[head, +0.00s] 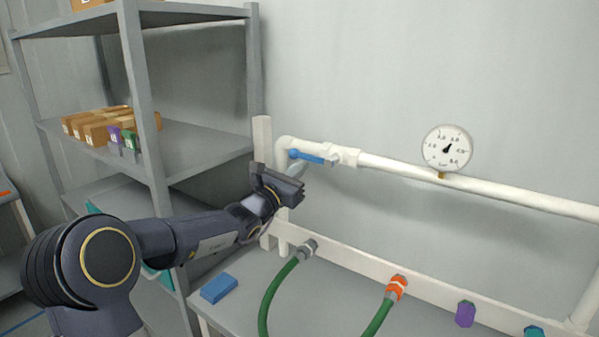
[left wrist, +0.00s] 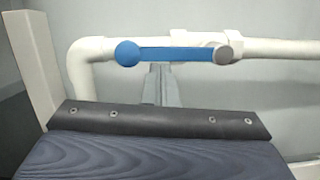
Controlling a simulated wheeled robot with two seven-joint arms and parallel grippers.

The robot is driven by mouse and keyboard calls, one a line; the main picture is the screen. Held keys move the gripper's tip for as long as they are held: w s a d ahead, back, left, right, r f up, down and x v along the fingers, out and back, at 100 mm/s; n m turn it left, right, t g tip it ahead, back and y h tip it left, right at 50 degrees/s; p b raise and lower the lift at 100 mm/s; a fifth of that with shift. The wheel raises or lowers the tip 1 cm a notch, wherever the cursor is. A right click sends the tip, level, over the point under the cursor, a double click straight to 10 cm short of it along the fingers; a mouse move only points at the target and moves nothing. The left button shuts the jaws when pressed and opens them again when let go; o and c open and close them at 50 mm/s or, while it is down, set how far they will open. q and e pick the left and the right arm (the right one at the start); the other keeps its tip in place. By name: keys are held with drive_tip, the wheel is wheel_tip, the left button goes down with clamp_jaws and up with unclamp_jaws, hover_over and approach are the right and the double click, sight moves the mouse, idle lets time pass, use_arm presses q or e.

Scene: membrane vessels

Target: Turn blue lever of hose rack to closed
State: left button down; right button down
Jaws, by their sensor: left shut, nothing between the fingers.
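The blue lever (head: 312,157) sits on the white pipe of the hose rack, near the pipe's left corner. In the left wrist view the lever (left wrist: 172,54) lies along the pipe, with its round blue knob at the left and a grey pivot at the right. My left gripper (head: 299,169) is just below and in front of the lever in the head view. Its grey fingers (left wrist: 161,84) are together and empty, just below the lever in the left wrist view. I cannot tell whether they touch it. My right gripper is not in view.
A pressure gauge (head: 447,148) stands on the pipe to the right. Green hoses (head: 277,290) with grey and orange couplings hang from the lower rail. A blue block (head: 219,288) lies on the table. A grey shelf (head: 215,143) with boxes stands at the left.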

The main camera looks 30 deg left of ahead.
sight(298, 156)
use_arm(q)
drive_tip(key=shift+r, duration=0.25)
drive_tip(key=m, duration=0.1)
drive_tip(key=r+m+h+b, duration=0.1)
drive_tip(key=m+b, duration=0.1)
drive_tip(key=m, duration=0.1)
drive_tip(key=shift+a+r, duration=0.2)
drive_tip(key=shift+r, duration=0.15)
drive_tip(key=r+m+h, duration=0.1)
drive_tip(key=m, duration=0.1)
drive_tip(key=shift+r+m+g+b, duration=0.1)
drive_tip(key=shift+m+g+b, duration=0.2)
drive_tip(key=shift+b, duration=0.05)
drive_tip(key=d+r+m+g+h+b, duration=0.1)
drive_tip(key=d+r+m+g, duration=0.2)
drive_tip(key=m, duration=1)
drive_tip(key=shift+s+d+r+h, duration=0.15)
drive_tip(key=shift+d+r+h, duration=0.15)
drive_tip(key=shift+d+r, duration=0.7)
drive_tip(key=shift+a+r, duration=0.25)
drive_tip(key=shift+a, duration=0.05)
